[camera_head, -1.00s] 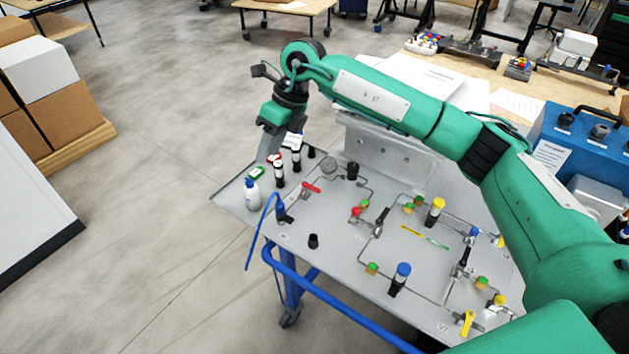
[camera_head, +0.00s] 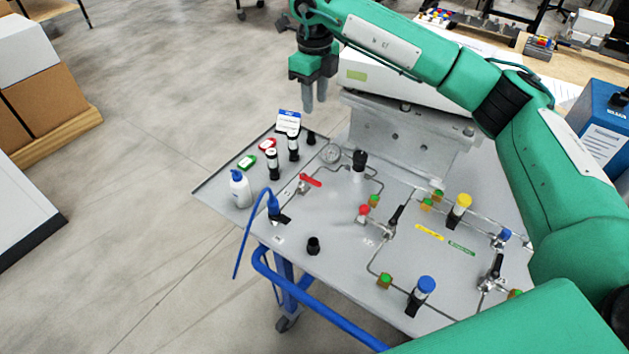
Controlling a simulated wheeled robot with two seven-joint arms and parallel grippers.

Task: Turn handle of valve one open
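A valve with a red lever handle (camera_head: 311,180) sits on the grey panel (camera_head: 335,225) at its left. A valve with a black handle (camera_head: 397,216) stands near the middle, and another black-handled valve (camera_head: 496,268) is at the right. I cannot read which one is valve one. My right gripper (camera_head: 315,108) hangs fingers down above the panel's back left edge, behind and above the red handle and apart from it. Its two fingers look close together, and I cannot tell how far they are parted. I see nothing held. My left gripper is not in view.
A white bottle (camera_head: 241,189), small dark vials (camera_head: 273,165) and a blue-and-white card (camera_head: 288,122) stand at the panel's left. A raised metal plate (camera_head: 395,140) stands behind. Blue-capped (camera_head: 422,292) and yellow-capped (camera_head: 460,207) parts stick up.

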